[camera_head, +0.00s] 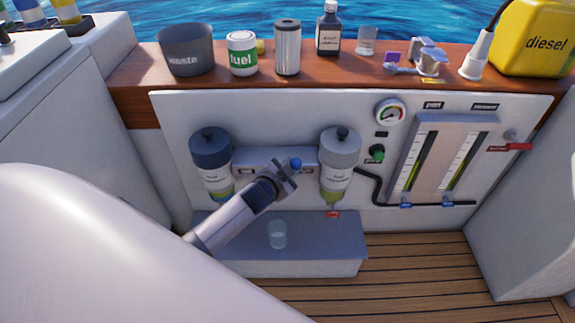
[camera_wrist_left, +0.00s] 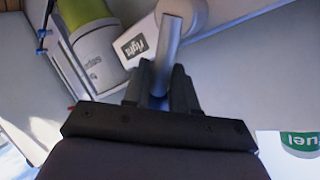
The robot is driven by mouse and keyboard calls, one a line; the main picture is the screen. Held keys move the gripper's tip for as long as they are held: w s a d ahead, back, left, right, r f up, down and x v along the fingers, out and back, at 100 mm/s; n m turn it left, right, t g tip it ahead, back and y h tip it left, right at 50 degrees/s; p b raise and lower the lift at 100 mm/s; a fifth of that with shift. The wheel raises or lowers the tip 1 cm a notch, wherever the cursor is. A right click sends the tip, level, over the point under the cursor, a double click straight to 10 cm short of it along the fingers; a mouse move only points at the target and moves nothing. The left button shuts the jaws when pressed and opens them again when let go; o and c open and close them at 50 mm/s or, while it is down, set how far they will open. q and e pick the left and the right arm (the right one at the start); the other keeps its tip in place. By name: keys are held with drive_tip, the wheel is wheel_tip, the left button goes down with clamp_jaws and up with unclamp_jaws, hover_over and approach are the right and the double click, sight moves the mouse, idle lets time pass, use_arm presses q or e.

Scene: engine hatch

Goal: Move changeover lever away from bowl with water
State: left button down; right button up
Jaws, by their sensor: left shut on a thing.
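The changeover lever (camera_wrist_left: 168,42) shows in the left wrist view as a grey rod beside a round pale hub and a "right" label. My left gripper (camera_head: 283,175) is shut on it between the two filters, and its fingers (camera_wrist_left: 158,92) close around the rod. In the head view most of the lever is hidden; a blue round knob (camera_head: 295,163) shows at the fingertips. The left filter (camera_head: 210,150) has a dark blue top and its bowl is partly behind my arm. The right filter (camera_head: 339,150) has a grey top and a yellow-green bowl (camera_head: 333,197). Water is not clearly distinguishable. My right gripper is out of view.
A clear cup (camera_head: 277,234) stands on the low grey step (camera_head: 335,262). A waste bucket (camera_head: 186,50), fuel can (camera_head: 242,53), cylinder filter (camera_head: 287,48) and yellow diesel canister (camera_head: 540,38) stand on the wooden ledge. Gauges and black pipes occupy the right panel.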

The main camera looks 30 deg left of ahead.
use_arm(q)
drive_tip(key=shift+w+d+r, duration=0.25)
drive_tip(key=shift+d+r, duration=0.15)
drive_tip(key=c, duration=1.1)
unclamp_jaws()
drive_tip(key=shift+d, duration=0.1)
drive_tip(key=shift+f, duration=0.1)
drive_tip(key=shift+s, duration=0.25)
drive_tip(key=p+v, duration=0.2)
drive_tip(key=v, duration=0.4)
drive_tip(key=shift+s, duration=0.3)
